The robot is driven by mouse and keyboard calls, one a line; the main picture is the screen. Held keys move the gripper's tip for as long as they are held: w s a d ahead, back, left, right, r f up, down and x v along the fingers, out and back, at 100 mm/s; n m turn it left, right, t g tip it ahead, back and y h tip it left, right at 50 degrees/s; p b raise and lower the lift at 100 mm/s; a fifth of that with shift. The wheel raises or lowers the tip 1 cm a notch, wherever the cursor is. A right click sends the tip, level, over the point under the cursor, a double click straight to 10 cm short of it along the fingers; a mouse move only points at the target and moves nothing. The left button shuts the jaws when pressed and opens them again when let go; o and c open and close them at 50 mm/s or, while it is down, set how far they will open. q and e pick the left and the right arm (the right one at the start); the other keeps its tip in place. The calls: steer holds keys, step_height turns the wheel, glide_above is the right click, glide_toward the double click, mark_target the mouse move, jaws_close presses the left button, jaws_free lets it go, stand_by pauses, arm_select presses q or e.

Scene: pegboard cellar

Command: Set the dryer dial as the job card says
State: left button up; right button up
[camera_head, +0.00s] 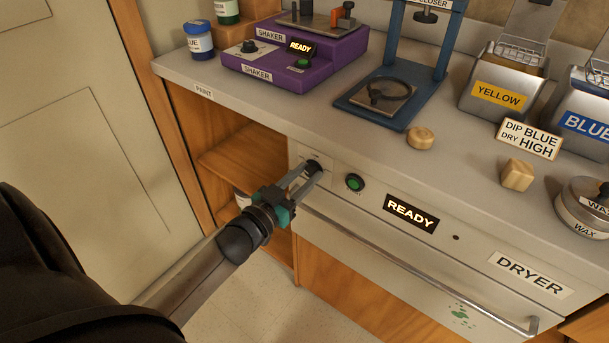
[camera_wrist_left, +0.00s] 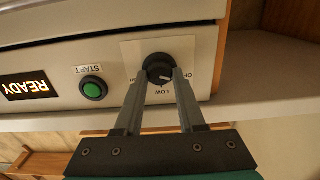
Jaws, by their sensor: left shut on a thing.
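The dryer dial, a black knob (camera_head: 313,166), is on the left end of the dryer's front panel. My left gripper (camera_head: 310,174) is shut on it, one finger on each side. In the left wrist view the dial (camera_wrist_left: 158,66) sits between the fingertips on a pale plate, seen upside down. LOW is readable beside it, with a partly hidden OFF to the right. A white mark on the dial lies on the OFF and LOW side; its exact aim is unclear. The job card (camera_head: 530,139) reads DIP BLUE, DRY HIGH. My right gripper is not in view.
The green start button (camera_head: 355,182) and lit READY display (camera_head: 411,213) are right of the dial. The dryer drawer's long handle (camera_head: 420,275) runs below. A purple shaker (camera_head: 295,55), blue press (camera_head: 390,95) and yellow tub (camera_head: 500,88) stand on the counter.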

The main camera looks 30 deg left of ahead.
arm_select(q)
jaws_close()
